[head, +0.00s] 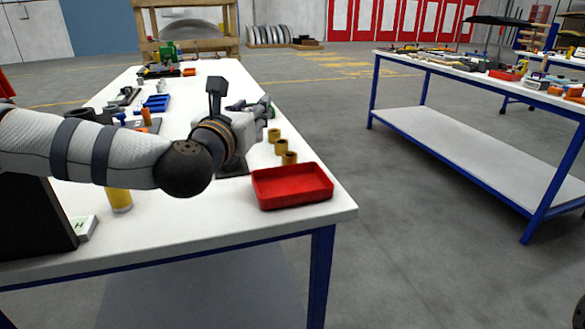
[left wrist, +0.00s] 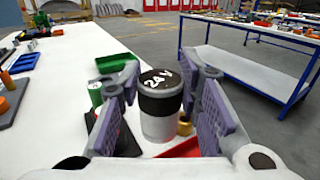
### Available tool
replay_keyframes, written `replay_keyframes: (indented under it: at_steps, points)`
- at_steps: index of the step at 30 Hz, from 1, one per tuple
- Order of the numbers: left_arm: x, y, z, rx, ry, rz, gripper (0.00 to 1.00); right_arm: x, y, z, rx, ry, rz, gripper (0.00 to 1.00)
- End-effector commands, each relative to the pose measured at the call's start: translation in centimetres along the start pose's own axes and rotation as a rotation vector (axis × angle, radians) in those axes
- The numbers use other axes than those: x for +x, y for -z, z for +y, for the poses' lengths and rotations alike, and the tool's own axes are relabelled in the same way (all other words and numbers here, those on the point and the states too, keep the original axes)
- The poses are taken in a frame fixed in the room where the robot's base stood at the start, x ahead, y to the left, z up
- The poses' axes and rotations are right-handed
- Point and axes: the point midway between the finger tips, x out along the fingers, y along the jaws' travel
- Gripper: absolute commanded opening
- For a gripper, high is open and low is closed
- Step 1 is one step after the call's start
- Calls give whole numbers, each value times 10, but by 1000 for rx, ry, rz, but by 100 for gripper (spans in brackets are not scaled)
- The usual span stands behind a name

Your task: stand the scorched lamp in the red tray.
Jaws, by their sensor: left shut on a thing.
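The red tray (head: 292,197) lies empty near the right front corner of the white table. It also shows in the left wrist view (left wrist: 184,149), partly hidden behind my fingers. My left gripper (head: 258,112) is above the table, behind and left of the tray. In the left wrist view my left gripper (left wrist: 160,108) is shut on a lamp (left wrist: 160,125). My right gripper is not in view.
Several brass cylinders (head: 281,147) stand just behind the red tray. A green tray (left wrist: 117,62) lies farther back. A yellow cylinder (head: 119,200) and a small labelled box (head: 86,228) are at the left front. The table edge is close on the tray's right.

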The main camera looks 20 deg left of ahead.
Motion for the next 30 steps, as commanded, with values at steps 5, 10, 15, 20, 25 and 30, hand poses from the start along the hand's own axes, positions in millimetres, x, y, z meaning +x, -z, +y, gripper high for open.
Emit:
replay_keyframes:
  at_steps: [5, 10, 15, 20, 25, 30]
  points:
    - [2, 40, -47, 3, 3, 5, 1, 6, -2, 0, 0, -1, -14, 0]
    - [2, 60, -65, 0, -1, 0, 1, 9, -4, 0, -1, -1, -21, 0]
    - [2, 79, -75, 0, -2, 0, 1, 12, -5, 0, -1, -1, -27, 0]
    - [2, 102, -74, 0, -2, -2, 1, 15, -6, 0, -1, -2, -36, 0]
    - [2, 100, -74, -1, -2, -4, 1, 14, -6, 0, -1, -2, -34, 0]
    - [2, 104, -74, -1, -2, -3, 40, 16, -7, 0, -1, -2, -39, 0]
